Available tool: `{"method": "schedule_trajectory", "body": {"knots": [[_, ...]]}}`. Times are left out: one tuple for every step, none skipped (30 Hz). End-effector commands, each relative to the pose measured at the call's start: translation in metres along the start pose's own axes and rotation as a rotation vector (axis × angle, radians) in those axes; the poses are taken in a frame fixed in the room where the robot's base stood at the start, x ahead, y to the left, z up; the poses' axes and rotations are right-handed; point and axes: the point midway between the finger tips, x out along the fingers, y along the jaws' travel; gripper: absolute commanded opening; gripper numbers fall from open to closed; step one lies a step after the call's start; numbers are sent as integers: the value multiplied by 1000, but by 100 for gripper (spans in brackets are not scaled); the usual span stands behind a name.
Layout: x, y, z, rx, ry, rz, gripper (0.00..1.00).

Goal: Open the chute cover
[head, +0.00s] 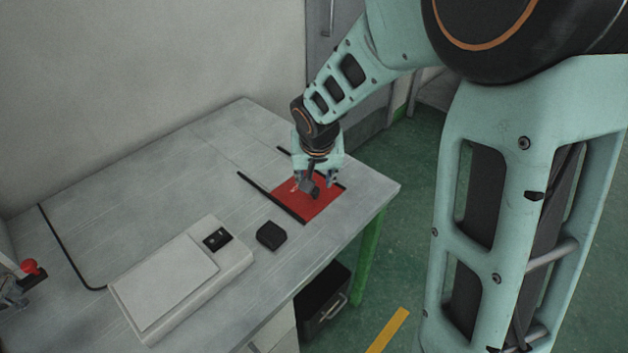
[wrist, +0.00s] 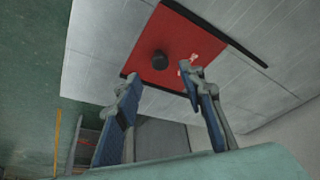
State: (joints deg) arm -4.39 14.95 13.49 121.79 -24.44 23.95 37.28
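The chute cover is a red flat plate (head: 322,205) set between two black rails near the right corner of the table in the head view. It lies flat and covers the area between the rails. In the wrist view the red cover (wrist: 184,33) shows a round black knob (wrist: 160,60) and a small pale marking. My gripper (head: 318,184) is over the cover, pointing down. In the wrist view my gripper (wrist: 158,85) has its two fingers wide apart with nothing between them. The knob appears beyond the fingertips, apart from them.
The grey table (head: 185,165) also holds a white flat device (head: 180,280) with a black panel, and a small black box (head: 271,235). A red button (head: 30,267) is at far left. A black drawer unit (head: 322,300) stands below the table. The table's back middle is clear.

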Motion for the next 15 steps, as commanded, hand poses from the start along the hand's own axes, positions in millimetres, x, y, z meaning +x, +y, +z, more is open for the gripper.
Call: {"method": "schedule_trajectory", "body": {"knots": [[13, 0, 2, -1, -3, 0, 37], [18, 0, 1, 0, -2, 0, 37], [24, 0, 1, -1, -2, 0, 37], [29, 0, 1, -1, -2, 0, 37], [33, 0, 1, 0, -1, -1, 37], [38, 0, 0, -1, 0, 0, 37], [42, 0, 0, -1, -1, 0, 37], [45, 0, 0, 0, 0, 0, 37], [48, 0, 0, 1, 0, 0, 37], [51, 0, 0, 0, 1, 0, 37], [52, 0, 0, 0, 1, -1, 37], [54, 0, 0, -1, 2, -1, 37], [55, 0, -1, -1, 2, -1, 37], [56, 0, -1, 0, 2, -1, 37], [56, 0, -1, 0, 3, -1, 37]]}}
